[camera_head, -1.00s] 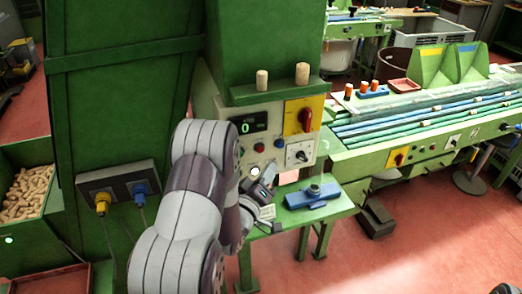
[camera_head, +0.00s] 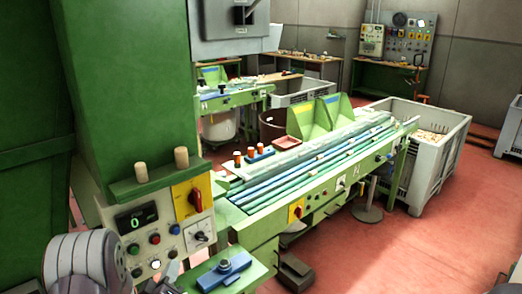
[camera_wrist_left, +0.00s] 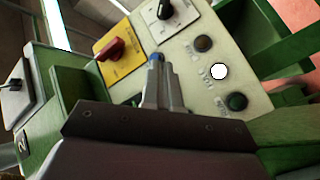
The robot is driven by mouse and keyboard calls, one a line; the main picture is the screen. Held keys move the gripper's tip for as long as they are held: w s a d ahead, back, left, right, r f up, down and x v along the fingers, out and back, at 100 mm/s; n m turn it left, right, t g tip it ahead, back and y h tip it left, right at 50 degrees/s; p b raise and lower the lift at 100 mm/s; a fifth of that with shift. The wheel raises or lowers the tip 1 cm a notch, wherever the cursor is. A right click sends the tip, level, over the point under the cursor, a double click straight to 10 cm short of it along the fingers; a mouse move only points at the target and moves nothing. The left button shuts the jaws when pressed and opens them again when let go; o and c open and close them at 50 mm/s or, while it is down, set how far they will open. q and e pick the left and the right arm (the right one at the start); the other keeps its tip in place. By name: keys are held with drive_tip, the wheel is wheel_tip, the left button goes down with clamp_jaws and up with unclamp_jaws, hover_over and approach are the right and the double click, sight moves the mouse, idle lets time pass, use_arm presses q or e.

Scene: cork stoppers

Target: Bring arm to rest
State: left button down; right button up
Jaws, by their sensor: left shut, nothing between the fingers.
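My left arm (camera_head: 85,265) comes in at the bottom left of the head view, and its gripper (camera_head: 168,278) is low in front of the control panel, partly cut off by the frame edge. In the left wrist view my left gripper (camera_wrist_left: 156,72) has its fingers together with nothing between them, pointing at the panel (camera_wrist_left: 190,75). A blue spot shows just beyond the fingertips; I cannot tell whether they touch it. A lit white button (camera_wrist_left: 219,71) and a green button (camera_wrist_left: 237,101) are right of the fingers. My right gripper is not in view.
The panel has a display (camera_head: 136,217) reading 0 and a red switch (camera_head: 194,198) on a yellow plate. Two corks (camera_head: 181,157) stand on the ledge above. A blue fixture (camera_head: 224,271) sits on the green shelf beside the panel. Open red floor (camera_head: 400,250) lies at the right.

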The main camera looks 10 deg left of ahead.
use_arm(q)
drive_tip(key=s+f+m+g, duration=0.4)
drive_tip(key=s+f+g, duration=0.5)
drive_tip(key=f+g, duration=0.25)
drive_tip(key=s+d+r+m+g+b, duration=0.1)
drive_tip(key=s+d+r+m+g, duration=0.1)
drive_tip(key=s+d+r+m, duration=0.1)
drive_tip(key=s+d+r+m+g+h+b, duration=0.1)
drive_tip(key=s+d+r+m+g, duration=0.1)
drive_tip(key=s+d, duration=0.3)
drive_tip(key=d+r, duration=0.1)
drive_tip(key=d, duration=0.2)
drive_tip(key=shift+s+m+g+b, duration=0.35)
drive_tip(key=shift+m, duration=0.05)
drive_tip(key=shift+s+d, duration=0.1)
drive_tip(key=shift+d, duration=0.05)
